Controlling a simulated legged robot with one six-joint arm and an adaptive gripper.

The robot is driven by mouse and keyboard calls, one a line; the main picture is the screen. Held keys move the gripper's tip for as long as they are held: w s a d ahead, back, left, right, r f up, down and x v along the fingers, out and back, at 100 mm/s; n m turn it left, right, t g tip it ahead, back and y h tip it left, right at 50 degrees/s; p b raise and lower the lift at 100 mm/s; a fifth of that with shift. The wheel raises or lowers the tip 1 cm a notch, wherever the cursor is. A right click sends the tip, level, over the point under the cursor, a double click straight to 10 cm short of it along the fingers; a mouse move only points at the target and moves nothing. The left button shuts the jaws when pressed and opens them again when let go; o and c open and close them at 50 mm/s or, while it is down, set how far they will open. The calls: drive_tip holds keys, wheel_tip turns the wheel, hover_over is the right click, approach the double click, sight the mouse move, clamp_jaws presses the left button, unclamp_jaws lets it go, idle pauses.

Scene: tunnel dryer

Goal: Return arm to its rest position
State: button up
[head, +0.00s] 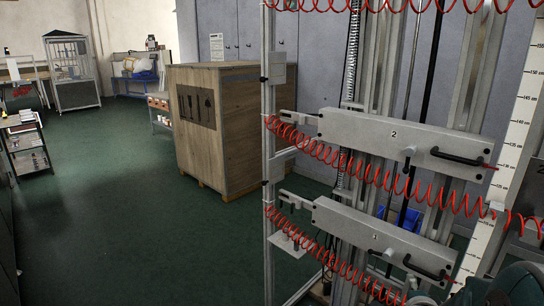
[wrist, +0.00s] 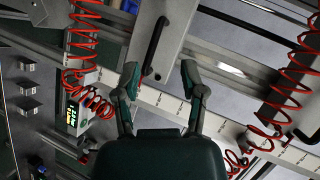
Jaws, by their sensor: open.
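My gripper (wrist: 160,80) shows in the wrist view with its two dark green fingers spread apart. It is open, with nothing held between the fingers. Beyond the fingertips is a grey panel with a black handle (wrist: 155,46); I cannot tell whether a fingertip touches it. In the head view, a dark green part of my arm (head: 507,287) shows at the bottom right corner. The gripper itself is not seen there.
A metal frame with grey panel 2 (head: 385,138), a lower panel (head: 370,232) and red coiled hoses (head: 340,160) fills the right. A ruler strip (head: 522,110) stands beside it. A wooden crate (head: 240,130) stands behind. The green floor (head: 100,220) at left is clear.

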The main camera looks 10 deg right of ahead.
drive_tip(key=s+a+r+n+g+y, duration=0.2)
drive_tip(key=a+r+n, duration=0.2)
drive_tip(key=a+n, duration=0.3)
drive_tip(key=s+a+r+n+g+y, duration=0.1)
drive_tip(key=s+a+r+n+g, duration=0.1)
drive_tip(key=s+a+n, duration=0.4)
drive_tip(key=s+a+r+n+g+y, duration=0.2)
drive_tip(key=s+a+n, duration=0.4)
drive_tip(key=s+a, duration=0.3)
drive_tip(key=shift+s+a+r+n+g+y, duration=0.3)
drive_tip(key=shift+s+a+r+n+g, duration=0.1)
drive_tip(key=shift+s+r+g, duration=0.35)
drive_tip(key=shift+w+r, duration=0.1)
